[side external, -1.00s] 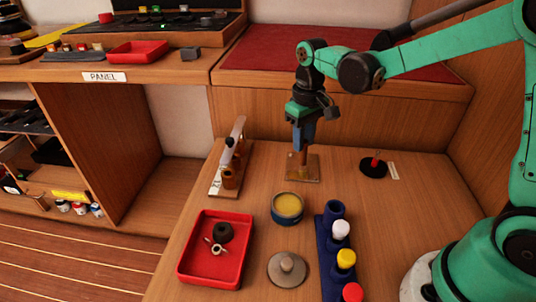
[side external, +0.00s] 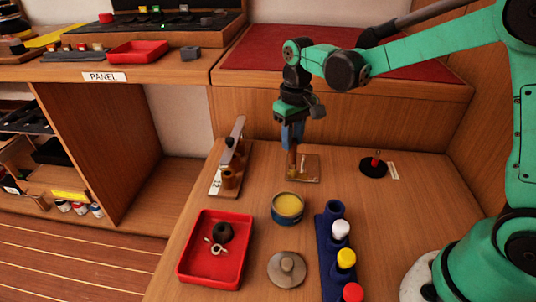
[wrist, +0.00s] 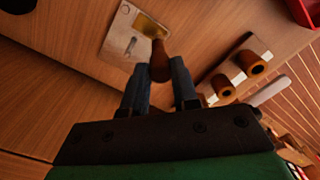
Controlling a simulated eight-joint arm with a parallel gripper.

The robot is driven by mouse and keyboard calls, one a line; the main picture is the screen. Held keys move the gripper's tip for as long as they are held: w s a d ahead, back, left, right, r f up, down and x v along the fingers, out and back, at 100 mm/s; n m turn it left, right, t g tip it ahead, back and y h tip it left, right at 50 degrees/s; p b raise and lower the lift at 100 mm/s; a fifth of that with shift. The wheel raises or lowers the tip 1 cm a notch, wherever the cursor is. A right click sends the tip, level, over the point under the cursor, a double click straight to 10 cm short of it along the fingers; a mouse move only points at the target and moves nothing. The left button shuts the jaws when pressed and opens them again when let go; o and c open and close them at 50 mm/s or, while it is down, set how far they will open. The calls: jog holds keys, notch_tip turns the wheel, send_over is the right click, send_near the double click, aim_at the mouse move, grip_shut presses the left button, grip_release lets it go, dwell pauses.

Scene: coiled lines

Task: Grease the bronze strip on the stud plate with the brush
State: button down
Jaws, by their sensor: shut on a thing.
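My gripper (side external: 291,140) is shut on the brush (side external: 292,161), which hangs down with its brown wooden handle between the blue fingers. In the wrist view the brush (wrist: 159,62) sticks out past the fingertips, and its tip is hidden by the handle. The stud plate (side external: 309,171) lies flat on the bench under the brush. In the wrist view the plate (wrist: 121,36) is pale metal with a small slot, and the bronze strip (wrist: 149,26) shows at its edge, right by the brush. I cannot tell whether the bristles touch it.
An open tin of yellow grease (side external: 287,208) stands in front of the plate, with a round lid (side external: 286,269) nearer. A wooden block with a metal bar (side external: 230,165) is close on the left. A red tray (side external: 182,270), blue rack (side external: 328,264) and black disc (side external: 373,168) stand around.

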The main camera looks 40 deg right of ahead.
jog(key=shift+w+a, duration=0.2)
jog(key=shift+w, duration=0.05)
jog(key=shift+w+a, duration=0.1)
jog(key=shift+w, duration=0.05)
dwell(0.5)
jog(key=shift+s+d, duration=0.5)
jog(key=shift+d, duration=0.05)
jog(key=shift+s, duration=0.1)
jog(key=shift+s+d, duration=0.4)
jog(key=shift+d, duration=0.15)
jog(key=shift+s+d, duration=0.1)
jog(key=shift+s+d, duration=0.35)
jog(key=shift+d, duration=0.05)
jog(key=shift+s+d, duration=0.1)
jog(key=shift+s, duration=0.1)
dwell(0.4)
